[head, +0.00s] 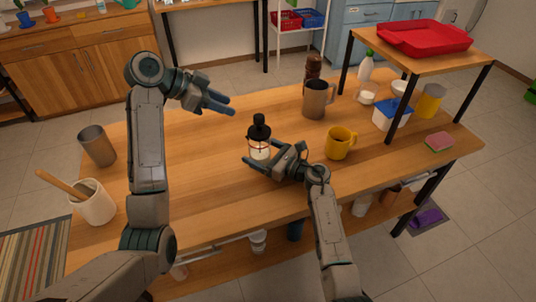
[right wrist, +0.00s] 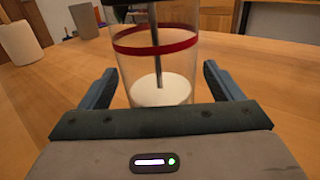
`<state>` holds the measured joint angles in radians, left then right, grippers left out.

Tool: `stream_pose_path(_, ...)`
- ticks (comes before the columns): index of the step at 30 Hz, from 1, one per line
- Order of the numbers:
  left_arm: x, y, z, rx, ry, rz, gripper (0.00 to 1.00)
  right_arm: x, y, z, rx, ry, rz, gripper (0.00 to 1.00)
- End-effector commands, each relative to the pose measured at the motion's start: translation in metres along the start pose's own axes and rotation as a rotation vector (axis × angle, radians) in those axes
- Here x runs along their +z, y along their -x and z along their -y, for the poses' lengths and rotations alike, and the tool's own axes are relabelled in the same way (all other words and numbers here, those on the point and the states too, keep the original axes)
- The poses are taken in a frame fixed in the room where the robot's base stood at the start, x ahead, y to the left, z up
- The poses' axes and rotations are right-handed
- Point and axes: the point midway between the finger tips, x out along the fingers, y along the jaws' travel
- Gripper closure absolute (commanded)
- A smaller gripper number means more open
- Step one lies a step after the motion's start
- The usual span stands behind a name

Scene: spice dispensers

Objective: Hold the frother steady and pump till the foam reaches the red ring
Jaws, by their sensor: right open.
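The frother (head: 260,147) stands upright on the wooden table, a clear glass with a black lid and knob. In the right wrist view the frother (right wrist: 155,65) shows a red ring (right wrist: 155,47) around its upper part, a metal rod inside, and white milk or foam at the bottom, well below the ring. My right gripper (head: 262,163) is open, its fingers on both sides of the glass with gaps showing; in the wrist view the fingers (right wrist: 158,85) also stand apart from it. My left gripper (head: 222,104) is up to the left of the frother, empty, its fingers seen nearly edge-on.
A yellow mug (head: 338,146) stands right of the frother, with a metal pitcher (head: 315,100) behind. A metal cup (head: 97,146) and a white crock (head: 93,202) are at the left. A raised shelf (head: 437,62) bears a red tray (head: 424,38). The table's middle left is clear.

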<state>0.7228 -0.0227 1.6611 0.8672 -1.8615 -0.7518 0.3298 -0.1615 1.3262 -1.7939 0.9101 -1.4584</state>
Motion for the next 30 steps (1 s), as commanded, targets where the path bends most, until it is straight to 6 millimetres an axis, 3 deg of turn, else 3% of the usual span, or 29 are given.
stream_pose_path(7, -0.0001, 0.0000, -0.0001, 0.000, 0.000, 0.000, 0.64, 0.0002, -0.0009, 0.0000, 0.000, 0.000, 0.000, 0.14)
stream_pose_path(16, 0.0000, -0.0001, 0.0000, 0.000, 0.000, 0.000, 0.64, 0.0002, -0.0006, 0.0000, 0.000, 0.000, 0.000, 0.71)
stream_pose_path(30, 0.0000, 0.0000, 0.0000, 0.000, 0.000, 0.000, 0.64, 0.0002, -0.0005, 0.0001, 0.000, 0.000, 0.000, 0.71)
